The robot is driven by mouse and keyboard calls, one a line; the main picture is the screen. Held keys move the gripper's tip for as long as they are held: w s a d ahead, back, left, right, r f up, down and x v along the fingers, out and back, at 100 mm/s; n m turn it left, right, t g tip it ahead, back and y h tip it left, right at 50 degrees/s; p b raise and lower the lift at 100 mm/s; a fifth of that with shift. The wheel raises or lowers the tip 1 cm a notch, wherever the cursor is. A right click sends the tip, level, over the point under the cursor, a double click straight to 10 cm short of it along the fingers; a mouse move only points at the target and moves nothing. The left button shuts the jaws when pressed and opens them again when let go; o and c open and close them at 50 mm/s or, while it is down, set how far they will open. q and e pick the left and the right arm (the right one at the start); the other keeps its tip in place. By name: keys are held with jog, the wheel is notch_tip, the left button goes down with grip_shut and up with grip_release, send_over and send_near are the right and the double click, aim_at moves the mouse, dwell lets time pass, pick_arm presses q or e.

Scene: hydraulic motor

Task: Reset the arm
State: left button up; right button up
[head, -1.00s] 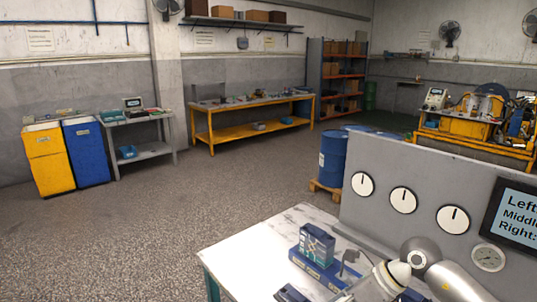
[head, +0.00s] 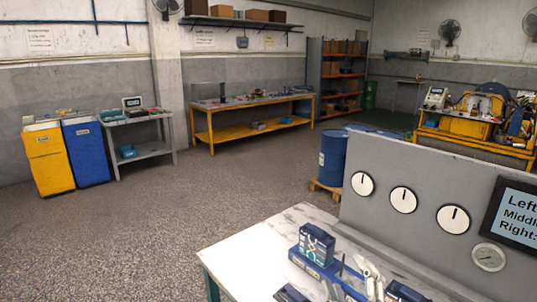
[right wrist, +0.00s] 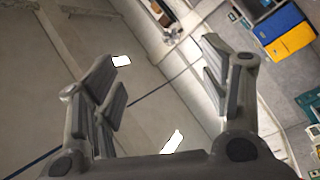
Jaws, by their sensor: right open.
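My right gripper (head: 368,277) shows at the bottom of the head view as pale grey fingers, low in front of the grey gauge panel and over the bench with the blue parts. In the right wrist view my right gripper (right wrist: 160,75) is open, its two fingers wide apart with nothing between them. My left gripper is in neither view.
The white bench (head: 262,243) holds a dark blue boxed unit (head: 316,244) on a blue base. The grey panel (head: 400,235) with dials stands close behind. A blue drum (head: 332,158) is beyond. The speckled floor at left is clear.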

jog(key=s+d+f+m+g+h, duration=0.25)
jog(key=s+f+m+g, duration=0.2)
jog(key=f, duration=0.35)
jog(key=s+d+f+m+g+h, duration=0.2)
jog(key=s+d+f+m+g, duration=0.15)
jog(key=s+f, duration=0.4)
jog(key=s+a+f+m+g+y, duration=0.1)
jog(key=s+f+g, duration=0.35)
jog(key=s, duration=0.35)
jog(key=s+a+f+m+g+y, duration=0.1)
jog(key=s+f+g, duration=0.35)
jog(key=s, duration=0.35)
jog(key=s+f+x, duration=0.1)
jog(key=s+x, duration=0.2)
jog(key=x, duration=1)
jog(key=s+d+x, duration=0.1)
jog(key=s+x, duration=0.1)
jog(key=x, duration=1.1)
jog(key=s+d+f+g, duration=0.1)
jog(key=s+d+f, duration=0.1)
jog(key=s+f, duration=1.4)
jog(key=shift+s+d+f, duration=0.2)
jog(key=shift+s+d, duration=0.15)
jog(key=shift+s, duration=0.5)
